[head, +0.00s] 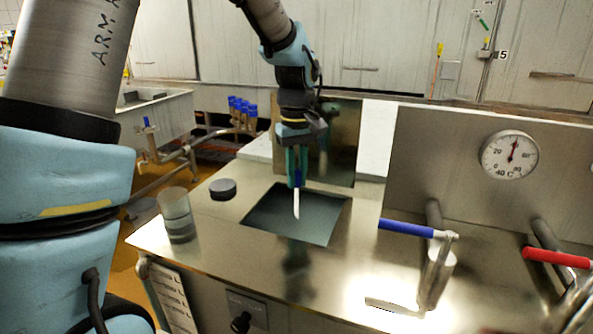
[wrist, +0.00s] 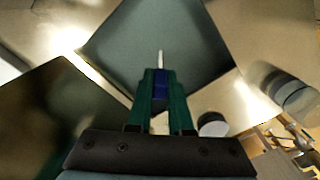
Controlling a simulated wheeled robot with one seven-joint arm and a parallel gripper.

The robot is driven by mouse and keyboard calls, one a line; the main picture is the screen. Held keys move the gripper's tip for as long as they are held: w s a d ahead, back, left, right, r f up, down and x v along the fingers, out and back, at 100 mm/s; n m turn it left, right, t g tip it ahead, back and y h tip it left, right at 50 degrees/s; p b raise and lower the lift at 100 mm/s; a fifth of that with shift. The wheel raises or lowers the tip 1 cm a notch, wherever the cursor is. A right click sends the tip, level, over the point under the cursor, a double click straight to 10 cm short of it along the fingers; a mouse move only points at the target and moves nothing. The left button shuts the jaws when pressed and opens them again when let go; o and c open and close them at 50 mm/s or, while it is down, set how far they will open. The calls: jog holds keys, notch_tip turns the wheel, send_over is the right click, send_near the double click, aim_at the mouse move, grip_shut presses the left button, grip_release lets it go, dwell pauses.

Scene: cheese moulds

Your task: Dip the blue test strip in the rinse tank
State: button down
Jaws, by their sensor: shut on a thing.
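The test strip (head: 296,204) has a blue upper part and a white lower end. My gripper (head: 297,180) is shut on its blue part and points down, with the white end sticking out below the fingers. The rinse tank (head: 265,218) is a dark square opening in the steel counter. The strip shows in front of this opening; I cannot tell whether its tip touches the liquid. In the wrist view the blue part (wrist: 160,88) sits between the green fingers (wrist: 161,100), and the white end points over the tank (wrist: 195,40).
An upright steel panel (head: 340,145) stands behind the tank. A clear jar with grey contents (head: 178,222) and a dark round puck (head: 222,189) stand left of it. Blue (head: 405,228) and red (head: 555,258) handles and a dial gauge (head: 509,155) are at right.

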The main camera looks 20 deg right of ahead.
jog(key=shift+f+b, duration=1.3)
jog(key=shift+f, duration=1.6)
notch_tip(320, 180, up, 14)
jog(key=p, duration=1.2)
jog(key=shift+f, duration=0.1)
